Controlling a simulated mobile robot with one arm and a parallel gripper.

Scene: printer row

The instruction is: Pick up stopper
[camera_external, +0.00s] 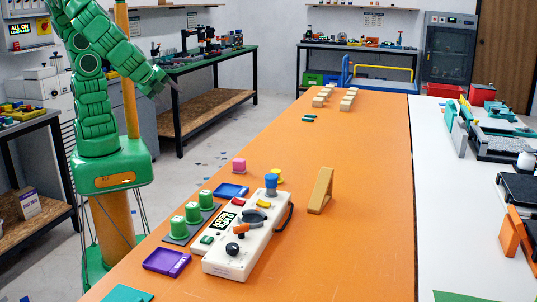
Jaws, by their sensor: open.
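No thing in view is clearly marked as the stopper. An orange-tan wedge-like block (320,191) stands upright on the orange table (350,140), right of a white control box, and may be it. A blue round cap-like piece (271,184) stands at the control box's far end. My gripper (174,88) is at the end of my raised green arm at upper left, far from both. It is open and empty, though its fingers are small here.
The white control box (236,262) has knobs and a dark handle. The table's middle is largely clear; small wooden blocks (347,101) stand farther back.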

